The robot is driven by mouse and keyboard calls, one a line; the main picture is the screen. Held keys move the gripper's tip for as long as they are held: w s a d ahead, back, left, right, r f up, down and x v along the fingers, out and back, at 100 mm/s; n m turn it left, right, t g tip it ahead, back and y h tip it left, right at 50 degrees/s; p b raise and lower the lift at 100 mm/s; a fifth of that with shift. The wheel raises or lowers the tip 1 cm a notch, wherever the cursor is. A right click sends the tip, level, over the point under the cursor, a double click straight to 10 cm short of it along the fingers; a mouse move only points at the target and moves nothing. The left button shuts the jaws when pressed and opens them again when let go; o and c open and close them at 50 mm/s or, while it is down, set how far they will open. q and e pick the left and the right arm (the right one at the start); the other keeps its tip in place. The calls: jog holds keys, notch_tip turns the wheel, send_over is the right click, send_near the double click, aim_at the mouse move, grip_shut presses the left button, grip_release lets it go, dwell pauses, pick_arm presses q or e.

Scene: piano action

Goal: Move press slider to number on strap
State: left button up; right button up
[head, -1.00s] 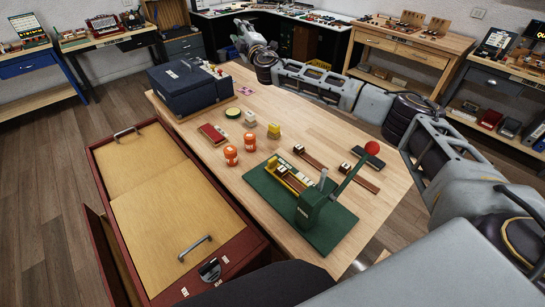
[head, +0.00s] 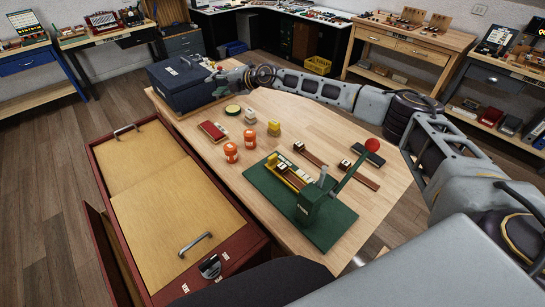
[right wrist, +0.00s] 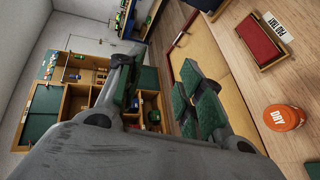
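The green press (head: 312,204) stands on its green base (head: 330,230) at the table's near right, its lever ending in a red ball (head: 372,145). A yellow rail (head: 285,176) with pale numbered blocks runs out from it to the left. Two dark straps with small white-marked blocks lie behind: one strap (head: 322,160) and another (head: 366,181). Which part is the slider is too small to tell. My right gripper (head: 218,80) is beside the blue box, far from the press. In the right wrist view its green-padded fingers (right wrist: 160,92) are apart and empty. My left gripper is out of view.
The blue box (head: 180,85) is at the far left corner. A red cabinet (head: 170,215) adjoins the table.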

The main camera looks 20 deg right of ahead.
jog(key=s+d+f+g+h, duration=0.2)
jog(key=s+f+g, duration=0.1)
jog(key=f, duration=0.4)
jog(key=m+g+h, duration=0.5)
jog(key=g+h, duration=0.2)
jog(key=h, duration=0.1)
send_over(273, 156)
notch_tip(273, 156, down, 8)
jog(key=f, duration=0.1)
jog(key=shift+w+r, duration=0.1)
jog(key=shift+r, duration=0.1)
jog(key=shift+f+p, duration=0.9)
jog(key=shift+f, duration=6)
grip_shut()
